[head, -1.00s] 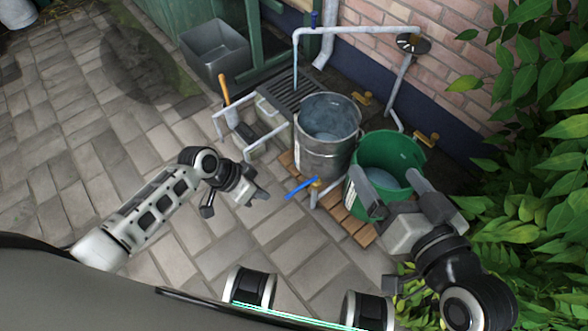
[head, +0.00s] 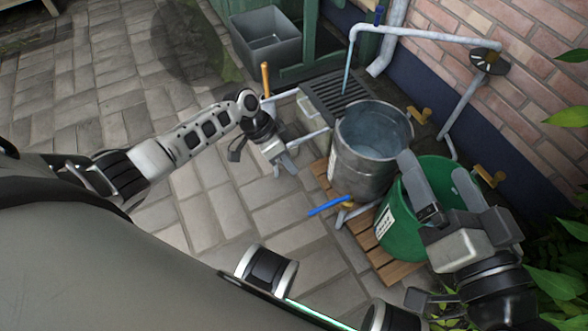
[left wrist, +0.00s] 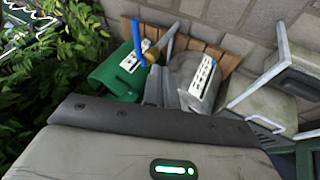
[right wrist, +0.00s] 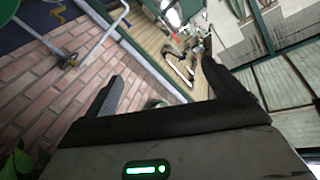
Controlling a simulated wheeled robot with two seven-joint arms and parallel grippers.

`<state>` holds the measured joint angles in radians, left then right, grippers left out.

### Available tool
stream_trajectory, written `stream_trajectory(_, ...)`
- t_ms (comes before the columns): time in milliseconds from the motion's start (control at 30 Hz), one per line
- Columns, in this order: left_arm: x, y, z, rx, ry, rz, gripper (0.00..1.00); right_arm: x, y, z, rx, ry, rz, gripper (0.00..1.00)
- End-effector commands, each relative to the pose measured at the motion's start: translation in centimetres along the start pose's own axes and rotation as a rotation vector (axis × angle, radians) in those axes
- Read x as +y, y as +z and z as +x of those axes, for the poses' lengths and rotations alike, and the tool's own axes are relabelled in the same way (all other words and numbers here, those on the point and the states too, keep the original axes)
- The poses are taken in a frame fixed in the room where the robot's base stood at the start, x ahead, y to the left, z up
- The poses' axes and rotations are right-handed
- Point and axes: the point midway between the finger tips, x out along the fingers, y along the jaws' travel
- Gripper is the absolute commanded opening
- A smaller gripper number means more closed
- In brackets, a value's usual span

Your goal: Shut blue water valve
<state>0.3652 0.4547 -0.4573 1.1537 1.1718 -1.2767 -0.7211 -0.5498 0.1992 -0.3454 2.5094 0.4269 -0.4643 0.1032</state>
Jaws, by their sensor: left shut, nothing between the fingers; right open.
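A blue lever (head: 329,205) sticks out to the left from a brass fitting on a low pipe in front of the metal bucket. It also shows in the left wrist view (left wrist: 136,38), above my fingers. My left gripper (head: 285,165) is shut and empty, left of the metal bucket and above and left of the blue lever in the picture. My right gripper (head: 440,184) is open and empty, in front of the green bucket.
The metal bucket (head: 348,155) and green bucket (head: 403,238) stand on wooden slats (head: 357,222). Brass taps (head: 420,115) sit low by the brick wall (head: 530,45). A grey tub (head: 270,52) stands at the back. Leafy plants (head: 560,270) fill the right. Paving (head: 120,90) at left is clear.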

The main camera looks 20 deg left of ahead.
Motion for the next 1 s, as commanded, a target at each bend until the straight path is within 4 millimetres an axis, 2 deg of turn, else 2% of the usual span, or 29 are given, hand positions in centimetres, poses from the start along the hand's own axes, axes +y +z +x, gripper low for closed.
stream_trajectory(33,-0.2,0.2,1.6,0.0,0.002,0.0,0.0,0.3,-0.4,0.3,0.045,-0.013,-0.043,0.92)
stream_trajectory(333,-0.2,0.1,8.0,0.001,0.002,0.0,0.0,-1.1,-6.2,1.1,0.391,-0.107,-0.422,0.92)
stream_trajectory(600,2.8,0.3,9.6,0.0,0.001,0.002,0.0,-1.7,-7.2,0.9,0.436,-0.119,-0.467,0.92)
stream_trajectory(1000,3.2,0.3,9.9,0.0,0.0,0.0,0.0,-1.8,-7.3,0.9,0.443,-0.121,-0.474,0.92)
